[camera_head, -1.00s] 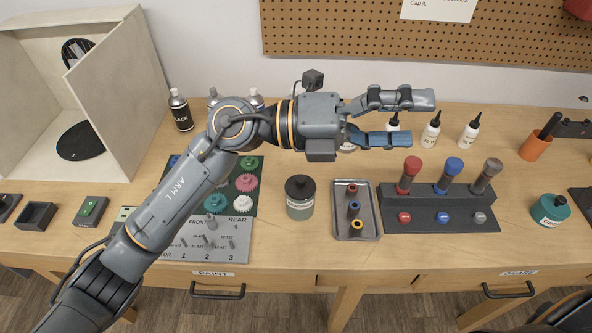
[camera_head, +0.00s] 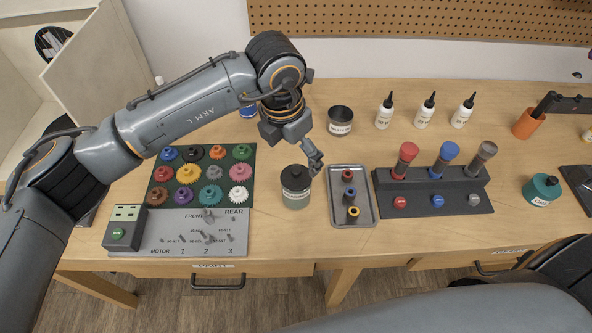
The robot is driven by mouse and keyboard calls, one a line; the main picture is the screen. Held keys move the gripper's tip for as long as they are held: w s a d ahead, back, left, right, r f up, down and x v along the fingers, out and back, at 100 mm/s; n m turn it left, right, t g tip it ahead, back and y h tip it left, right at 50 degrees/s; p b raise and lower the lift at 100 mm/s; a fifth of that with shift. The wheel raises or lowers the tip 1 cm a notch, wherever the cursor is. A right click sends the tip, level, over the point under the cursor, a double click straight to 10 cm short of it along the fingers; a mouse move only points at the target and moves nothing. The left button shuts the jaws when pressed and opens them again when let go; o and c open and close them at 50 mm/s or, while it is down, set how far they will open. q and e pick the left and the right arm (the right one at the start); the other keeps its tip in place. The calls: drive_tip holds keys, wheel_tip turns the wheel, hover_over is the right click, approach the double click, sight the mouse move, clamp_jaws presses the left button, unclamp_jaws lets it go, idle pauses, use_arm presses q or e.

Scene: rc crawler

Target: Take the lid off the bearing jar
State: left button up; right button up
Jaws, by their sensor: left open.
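The lid sits on the jar. My left gripper (camera_head: 314,160) is open and points down, just above and to the right of the lid. It looks apart from the lid and holds nothing. My right gripper is out of view.
A metal tray (camera_head: 334,218) with small coloured-ring parts lies right of the jar. A dark rack (camera_head: 434,206) with coloured-top tools stands farther right. A gear mat (camera_head: 246,168) is at left.

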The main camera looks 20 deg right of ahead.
sight(296, 170)
use_arm(q)
drive_tip(key=shift+f, duration=0.35)
drive_tip(key=f+p, duration=0.2)
drive_tip(key=f, duration=0.1)
drive_tip(key=f+p, duration=0.1)
drive_tip(key=shift+w+d+f, duration=0.1)
drive_tip(key=shift+d+f, duration=0.2)
drive_tip(key=shift+f, duration=0.4)
drive_tip(key=c, duration=1.1)
